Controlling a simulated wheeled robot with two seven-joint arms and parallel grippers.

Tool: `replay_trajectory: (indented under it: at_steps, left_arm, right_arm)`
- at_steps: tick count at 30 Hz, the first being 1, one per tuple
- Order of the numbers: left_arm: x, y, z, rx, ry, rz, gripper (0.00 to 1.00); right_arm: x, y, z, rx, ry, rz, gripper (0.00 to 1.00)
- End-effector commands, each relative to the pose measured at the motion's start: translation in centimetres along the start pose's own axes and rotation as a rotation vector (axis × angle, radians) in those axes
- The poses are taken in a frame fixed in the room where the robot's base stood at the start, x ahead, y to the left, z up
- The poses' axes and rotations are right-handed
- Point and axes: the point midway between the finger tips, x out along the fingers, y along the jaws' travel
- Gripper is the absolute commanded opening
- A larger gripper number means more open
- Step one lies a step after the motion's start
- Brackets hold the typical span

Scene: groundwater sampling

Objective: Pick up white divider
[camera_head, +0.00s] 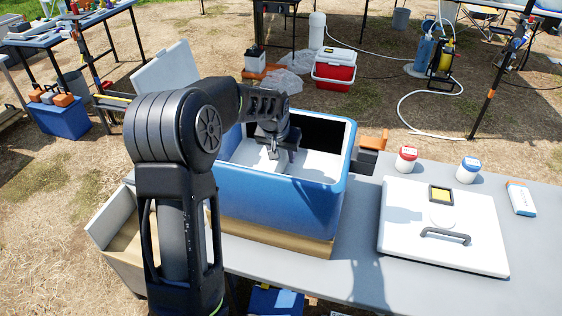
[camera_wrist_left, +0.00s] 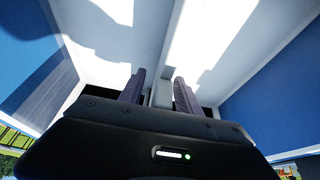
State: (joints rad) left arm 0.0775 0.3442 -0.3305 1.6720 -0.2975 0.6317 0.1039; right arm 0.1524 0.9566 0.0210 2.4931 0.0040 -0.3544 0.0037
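The blue cooler (camera_head: 275,203) stands open on the grey table, with a white interior. The white divider (camera_wrist_left: 161,92) stands upright inside it, seen edge-on in the left wrist view. My left gripper (camera_head: 283,156) reaches down into the cooler. In the left wrist view its two fingers (camera_wrist_left: 160,90) are apart, one on each side of the divider's edge. A narrow gap shows between finger and divider, so I see no clear grip. In the head view the gripper and arm hide much of the divider. My right gripper is out of view.
A white lid (camera_head: 445,250) with a dark handle lies flat on the table (camera_head: 345,262) to the right. A red-capped jar (camera_head: 406,160) and a blue-capped jar (camera_head: 468,170) stand behind it. The cooler's walls closely surround my left gripper.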

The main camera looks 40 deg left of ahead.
Motion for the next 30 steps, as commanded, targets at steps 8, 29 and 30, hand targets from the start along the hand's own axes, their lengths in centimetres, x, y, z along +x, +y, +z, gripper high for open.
replay_trajectory:
  at_steps: [8,29,30]
  left_arm:
    - [-0.03,0.00,0.00,0.000,0.000,0.000,0.36]
    - [-0.03,0.00,0.00,0.000,0.000,0.000,0.00]
    - [-0.03,0.00,0.00,0.000,0.000,0.000,0.00]
  right_arm:
    - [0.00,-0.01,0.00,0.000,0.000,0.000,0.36]
    - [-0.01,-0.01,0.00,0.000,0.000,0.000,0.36]
    - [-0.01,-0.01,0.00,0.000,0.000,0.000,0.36]
